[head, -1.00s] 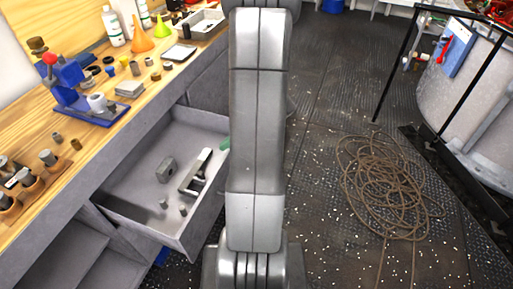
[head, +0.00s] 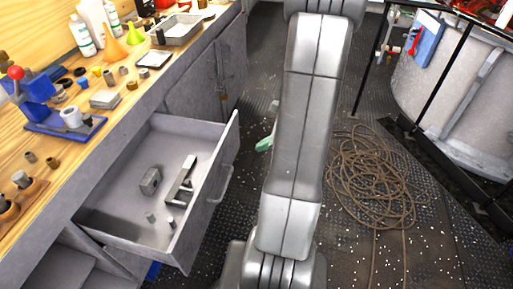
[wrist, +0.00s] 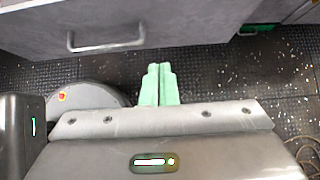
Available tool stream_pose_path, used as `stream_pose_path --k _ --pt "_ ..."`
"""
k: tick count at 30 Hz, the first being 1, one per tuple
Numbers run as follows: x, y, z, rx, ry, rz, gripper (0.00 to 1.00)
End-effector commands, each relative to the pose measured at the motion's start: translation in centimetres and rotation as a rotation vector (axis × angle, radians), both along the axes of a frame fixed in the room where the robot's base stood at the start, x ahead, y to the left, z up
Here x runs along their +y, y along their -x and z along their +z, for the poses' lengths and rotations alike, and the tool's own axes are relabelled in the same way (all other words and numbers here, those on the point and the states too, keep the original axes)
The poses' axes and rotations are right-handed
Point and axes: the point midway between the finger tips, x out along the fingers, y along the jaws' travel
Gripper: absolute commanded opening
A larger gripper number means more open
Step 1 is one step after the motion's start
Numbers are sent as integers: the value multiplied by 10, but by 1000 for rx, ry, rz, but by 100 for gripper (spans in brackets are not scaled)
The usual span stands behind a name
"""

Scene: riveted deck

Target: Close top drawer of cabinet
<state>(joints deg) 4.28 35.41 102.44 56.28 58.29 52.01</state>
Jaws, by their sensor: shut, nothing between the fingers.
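The top drawer (head: 110,218) of the grey cabinet stands pulled out below the wooden bench top in the head view. It holds a few metal parts. Its front with a bar handle (head: 221,186) faces right. In the wrist view the drawer front (wrist: 190,22) crosses the top, with its handle (wrist: 105,44) at upper left. My gripper (wrist: 159,72), with green fingers, is shut and empty. It is apart from the drawer front, below and right of the handle in that view. In the head view my arm hides most of the gripper; a green bit (head: 264,144) shows beside it.
A coiled rope (head: 365,175) lies on the deck at right, near a large grey tank (head: 450,90). The deck between drawer and rope is mostly taken by my arm.

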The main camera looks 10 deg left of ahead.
Motion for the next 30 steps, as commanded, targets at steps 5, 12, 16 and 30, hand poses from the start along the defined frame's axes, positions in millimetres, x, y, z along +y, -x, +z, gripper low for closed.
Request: stream_pose_path --k 5,12,16,30 --pt "23 -1 -26 5 1 2 0" --pt "60 -3 -63 4 1 3 0" --pt "80 -5 -64 0 1 4 0" --pt "104 -8 -64 1 1 -1 0"
